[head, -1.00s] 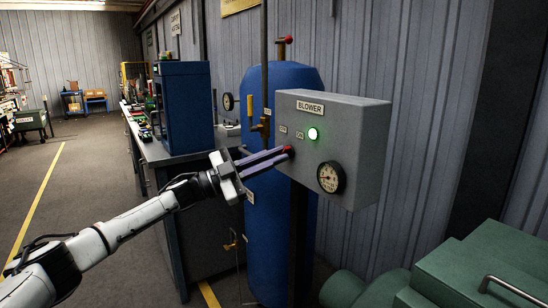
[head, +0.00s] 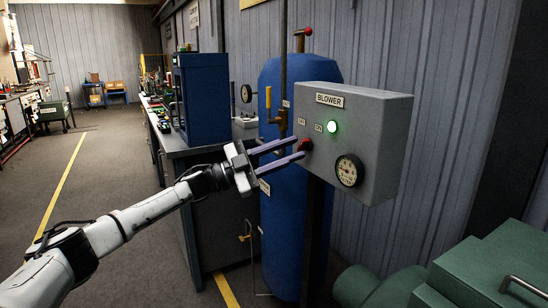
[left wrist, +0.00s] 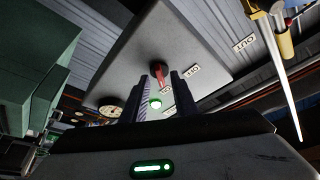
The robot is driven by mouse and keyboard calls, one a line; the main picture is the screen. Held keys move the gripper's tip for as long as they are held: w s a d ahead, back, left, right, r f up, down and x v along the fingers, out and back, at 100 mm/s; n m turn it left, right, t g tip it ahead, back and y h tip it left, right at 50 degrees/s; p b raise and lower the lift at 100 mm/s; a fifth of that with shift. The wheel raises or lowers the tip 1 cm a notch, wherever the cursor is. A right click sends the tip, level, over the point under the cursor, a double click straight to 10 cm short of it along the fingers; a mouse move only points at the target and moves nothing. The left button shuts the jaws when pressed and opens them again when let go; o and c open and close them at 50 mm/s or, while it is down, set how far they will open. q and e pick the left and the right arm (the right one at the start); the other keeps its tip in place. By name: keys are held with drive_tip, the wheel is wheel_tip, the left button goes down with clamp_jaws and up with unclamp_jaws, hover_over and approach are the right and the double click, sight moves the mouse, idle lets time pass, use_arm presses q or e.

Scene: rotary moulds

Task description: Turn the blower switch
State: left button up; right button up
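The grey blower box (head: 385,128) carries a BLOWER plate, a lit green lamp (head: 332,127) and a small red switch (head: 306,145) on its front. My left gripper (head: 299,147) is open, its two fingers apart and pointing at the switch from the left. In the left wrist view the fingers (left wrist: 165,82) are spread, and the red switch (left wrist: 158,74) shows beyond and between their tips. The fingertips look clear of it, though the exact gap is hard to judge. The green lamp (left wrist: 155,103) also shows there, lit. My right gripper is not in view.
A round gauge (head: 349,170) sits low on the box. A blue tank (head: 285,220) and pipes stand behind it. A workbench (head: 190,150) is at left, with a blue cabinet on it. A green machine (head: 480,270) is at lower right. Floor is free at left.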

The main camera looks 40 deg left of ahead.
use_arm(q)
drive_tip(key=b+v, duration=0.1)
drive_tip(key=v, duration=0.8)
drive_tip(key=shift+s+a, duration=0.15)
drive_tip(key=shift+f, duration=0.1)
drive_tip(key=s+d+f+n+y, duration=0.25)
drive_tip(key=d+f, duration=0.35)
drive_tip(key=f, duration=0.4)
drive_tip(key=s+d+f+n+g+y, duration=0.1)
drive_tip(key=d+f+n+y, duration=0.15)
drive_tip(key=d+f, duration=0.6)
drive_tip(key=s+d+f+n+y, duration=0.1)
drive_tip(key=d+f+n, duration=0.3)
drive_tip(key=f, duration=0.8)
drive_tip(key=s+d+f+n+g+y, duration=0.1)
drive_tip(key=s+d+f+g, duration=0.1)
drive_tip(key=s+d+f, duration=0.2)
drive_tip(key=s+d+f+n+g+y+p, duration=0.1)
drive_tip(key=s+d+f+n+g, duration=0.1)
drive_tip(key=s, duration=0.9)
drive_tip(key=s+d+f+n+g+y+p, duration=0.1)
drive_tip(key=s+d+f+g+y, duration=0.1)
drive_tip(key=s+d+f, duration=0.5)
drive_tip(key=shift+s+f+n+g, duration=0.4)
drive_tip(key=shift+s+f+g, duration=0.25)
drive_tip(key=shift+f, duration=0.2)
